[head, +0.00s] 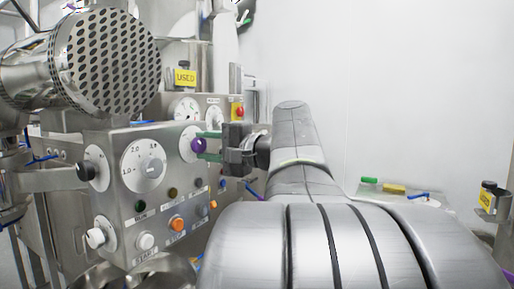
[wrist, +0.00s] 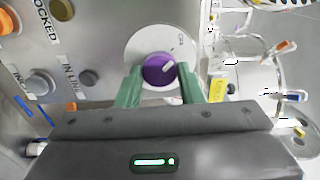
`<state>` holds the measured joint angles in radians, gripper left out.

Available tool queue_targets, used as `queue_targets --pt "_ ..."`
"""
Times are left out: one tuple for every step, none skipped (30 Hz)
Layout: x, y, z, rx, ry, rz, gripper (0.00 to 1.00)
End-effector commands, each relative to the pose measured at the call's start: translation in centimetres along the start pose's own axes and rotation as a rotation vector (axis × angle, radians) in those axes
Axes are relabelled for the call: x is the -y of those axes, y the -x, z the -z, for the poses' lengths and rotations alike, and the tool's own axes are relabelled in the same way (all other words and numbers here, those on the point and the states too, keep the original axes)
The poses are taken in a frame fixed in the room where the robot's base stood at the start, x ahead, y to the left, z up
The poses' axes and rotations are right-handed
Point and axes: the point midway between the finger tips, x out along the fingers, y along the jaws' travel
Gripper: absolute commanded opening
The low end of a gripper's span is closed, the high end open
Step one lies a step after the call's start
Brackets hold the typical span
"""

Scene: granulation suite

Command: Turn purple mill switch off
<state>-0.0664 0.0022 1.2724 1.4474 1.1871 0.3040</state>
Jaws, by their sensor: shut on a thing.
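The purple mill switch (head: 198,145) is a round knob on a pale dial plate on the side face of the steel control box. My gripper (head: 208,146) reaches in from the right in the head view. In the wrist view its two green fingertips (wrist: 160,86) stand on either side of the knob, shut on it. The lower edge of the dial plate (wrist: 150,40) is partly hidden by the fingers and gripper body.
The control box (head: 150,180) carries a large dial (head: 143,166), a black knob (head: 86,171), a white knob (head: 96,238) and an orange button (head: 177,224). A perforated steel drum (head: 108,62) is above left.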

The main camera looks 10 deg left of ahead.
Motion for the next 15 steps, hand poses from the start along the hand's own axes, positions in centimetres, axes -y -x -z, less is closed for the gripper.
queue_targets --pt "-0.13 0.00 0.00 0.001 0.000 -0.003 0.11" --pt "-0.13 0.00 -0.01 0.001 0.000 -0.003 0.11" --pt "-0.13 0.01 0.00 0.001 0.000 -0.003 0.11" --pt "-0.13 0.01 -0.01 0.001 0.000 -0.003 0.11" --pt "-0.14 0.01 -0.01 0.001 0.000 -0.003 0.11" --pt "-0.14 0.01 -0.01 0.001 0.000 -0.003 0.11" --pt "-0.14 0.01 0.00 0.001 -0.001 -0.003 0.40" --pt "-0.14 0.01 0.00 0.001 -0.001 -0.003 0.46" --pt "-0.13 0.00 0.00 0.001 -0.001 -0.002 0.54" --pt "-0.12 0.00 0.00 0.001 -0.001 -0.002 0.56" --pt "-0.11 0.00 0.00 0.001 -0.001 -0.002 0.56" --pt "-0.09 0.00 0.00 0.001 -0.001 -0.002 0.56" --pt "-0.09 0.00 0.00 0.001 -0.001 -0.001 0.56" --pt "-0.08 0.00 0.00 0.001 -0.001 -0.001 0.56" --pt "-0.07 0.00 0.00 0.001 -0.001 -0.001 0.56"
